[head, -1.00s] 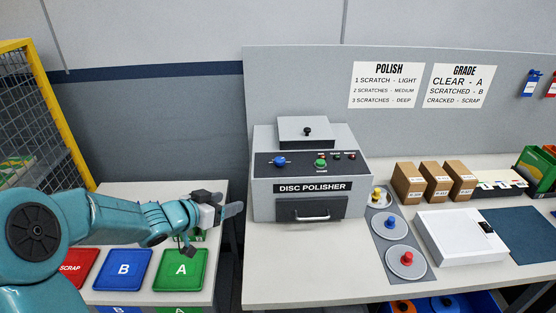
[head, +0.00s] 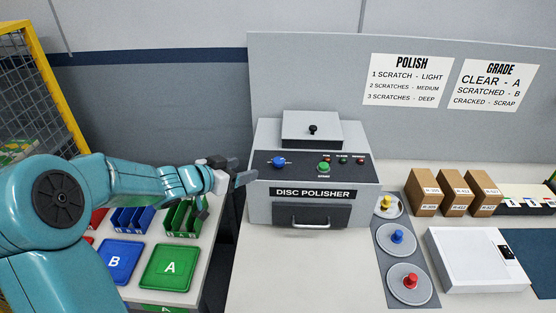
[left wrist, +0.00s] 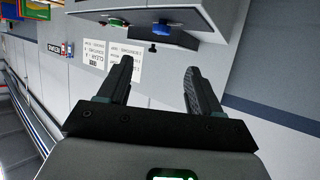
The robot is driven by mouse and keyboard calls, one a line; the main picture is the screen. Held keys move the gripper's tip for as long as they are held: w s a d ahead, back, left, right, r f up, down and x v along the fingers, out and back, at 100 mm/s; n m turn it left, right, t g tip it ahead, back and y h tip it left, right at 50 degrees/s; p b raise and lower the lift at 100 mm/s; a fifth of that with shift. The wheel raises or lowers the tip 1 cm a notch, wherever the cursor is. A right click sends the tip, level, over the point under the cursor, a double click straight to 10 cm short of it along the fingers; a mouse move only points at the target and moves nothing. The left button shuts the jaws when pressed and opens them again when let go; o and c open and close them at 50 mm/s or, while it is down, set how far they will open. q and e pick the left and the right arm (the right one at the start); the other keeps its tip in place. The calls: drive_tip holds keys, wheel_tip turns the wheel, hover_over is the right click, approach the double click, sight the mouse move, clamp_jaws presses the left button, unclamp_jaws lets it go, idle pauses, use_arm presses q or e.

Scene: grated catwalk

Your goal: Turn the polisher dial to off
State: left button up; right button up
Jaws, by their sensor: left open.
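The grey disc polisher (head: 263,207) stands on the bench, with a black control panel on its sloped top. Its blue dial (head: 278,162) is at the panel's left, and a green round button (head: 323,168) is to the right of it. The dial's exact setting is too small to read. My left gripper (head: 242,178) is just left of the polisher, apart from the dial. In the left wrist view its two black fingers (left wrist: 158,88) are spread and empty. The blue dial (left wrist: 163,29) shows beyond them near the top. My right gripper is out of view.
Three pads with coloured-knob discs (head: 410,283) lie right of the polisher. Brown boxes (head: 425,192) and a white case (head: 478,262) stand farther right. Green tray A (head: 168,283) and blue tray B (head: 113,276) lie on the left table. A gap separates the table and bench.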

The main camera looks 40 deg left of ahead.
sight(277, 161)
use_arm(q)
drive_tip(key=p+x, duration=0.1)
drive_tip(key=x, duration=1.2)
drive_tip(key=shift+w+f, duration=0.2)
drive_tip(key=shift+f, duration=0.05)
drive_tip(key=shift+w+a+f+p, duration=0.1)
drive_tip(key=shift+w+a+p, duration=0.1)
drive_tip(key=shift+p, duration=0.1)
drive_tip(key=shift+w+d, duration=0.25)
drive_tip(key=shift+d, duration=0.05)
drive_tip(key=shift+s+a+f, duration=0.1)
drive_tip(key=shift+a, duration=0.15)
drive_tip(key=c, duration=1)
drive_tip(key=shift+d, duration=0.15)
drive_tip(key=shift+c, duration=0.2)
